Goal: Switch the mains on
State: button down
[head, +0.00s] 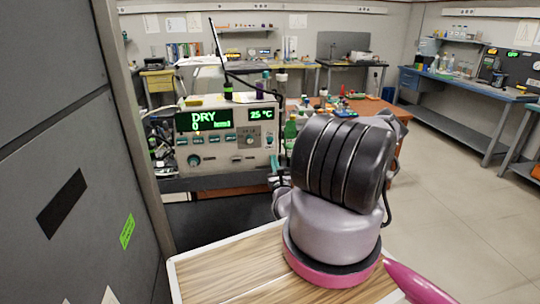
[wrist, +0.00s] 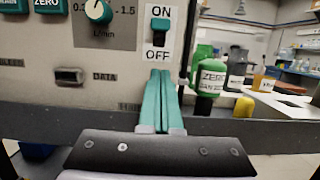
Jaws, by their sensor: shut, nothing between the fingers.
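The particle classifier (head: 222,160) is a beige instrument with a green-lit display reading "DRY" and "25 °C". In the wrist view, its mains switch (wrist: 160,25) is a teal and dark rocker on a white plate, with "ON" printed above and "OFF" below. I cannot tell which way the rocker is set. My gripper (wrist: 160,74) has its two teal fingers together, with nothing between them. Its tips show just below the "OFF" label; I cannot tell whether they touch the panel. In the head view my arm hides most of the gripper.
A grey cabinet (head: 50,150) stands close on the left in the head view. Open floor (head: 470,205) lies to the right.

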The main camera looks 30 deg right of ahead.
jog(key=v, duration=0.7)
jog(key=shift+s+a, duration=0.25)
jog(key=shift+s, duration=0.05)
jog(key=w+a+r+n+g+y, duration=0.1)
jog(key=a+r+n+y, duration=0.3)
jog(key=r+n+y, duration=0.5)
jog(key=a+r+n+g+y, duration=0.1)
jog(key=a+r+n+y, duration=0.5)
jog(key=y, duration=0.5)
jog(key=s+a+r+n+g+y, duration=0.2)
jog(key=s+a+r+n+g, duration=0.75)
jog(key=n+g, duration=0.75)
jog(key=s+d+r+n+t+h, duration=0.1)
jog(key=s+d+r+t+h, duration=0.1)
jog(key=r+h, duration=0.5)
jog(key=s+d+r+n+t+h, duration=0.2)
jog(key=s+r+t+h, duration=0.2)
jog(key=r, duration=0.9)
jog(key=s+h, duration=0.3)
